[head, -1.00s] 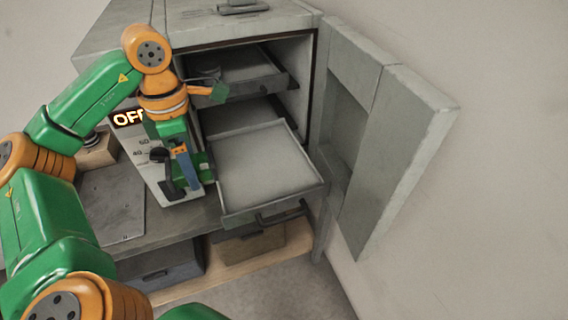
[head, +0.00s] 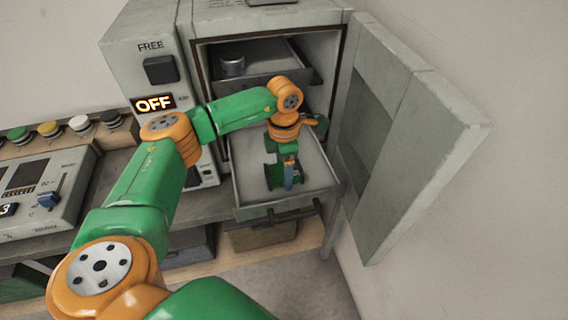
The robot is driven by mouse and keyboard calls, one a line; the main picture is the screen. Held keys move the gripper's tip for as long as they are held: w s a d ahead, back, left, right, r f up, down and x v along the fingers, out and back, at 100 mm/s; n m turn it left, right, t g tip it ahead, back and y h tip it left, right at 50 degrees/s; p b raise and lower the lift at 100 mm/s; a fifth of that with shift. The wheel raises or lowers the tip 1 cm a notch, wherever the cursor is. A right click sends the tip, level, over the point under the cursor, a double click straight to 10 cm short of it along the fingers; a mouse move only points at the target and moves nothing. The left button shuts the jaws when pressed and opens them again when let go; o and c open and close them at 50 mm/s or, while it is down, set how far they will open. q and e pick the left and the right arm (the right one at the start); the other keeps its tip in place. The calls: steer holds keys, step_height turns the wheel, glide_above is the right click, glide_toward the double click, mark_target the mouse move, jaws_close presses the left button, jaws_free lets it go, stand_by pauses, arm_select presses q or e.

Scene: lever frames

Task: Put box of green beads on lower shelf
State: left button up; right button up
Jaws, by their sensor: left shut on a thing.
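My left gripper (head: 281,180) points down over the lower shelf (head: 246,200), a grey tray drawn out from the open oven-like cabinet. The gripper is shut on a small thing. The gripper's green and blue parts hide most of it, so I cannot make out beads or a box shape. I cannot tell whether it touches the tray floor. The bare parts of the tray that show are empty. The upper shelf (head: 262,77) is above and behind, with a round metal tin on it. My right gripper is not in view.
The cabinet door (head: 415,150) stands wide open at the right. The control panel, with an OFF display (head: 153,103), is left of the opening. A console (head: 45,190) with knobs and a slider sits at the far left. A drawer box (head: 262,235) is below the tray.

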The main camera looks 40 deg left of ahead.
arm_select(q)
steer(key=shift+f, duration=0.15)
steer(key=o, duration=1.4)
steer(key=shift+w+r+b, duration=0.1)
steer(key=shift+r+b, duration=0.25)
steer(key=shift+r, duration=0.15)
step_height(320, 180, up, 11)
steer(key=b, duration=0.1)
steer(key=shift+b, duration=0.4)
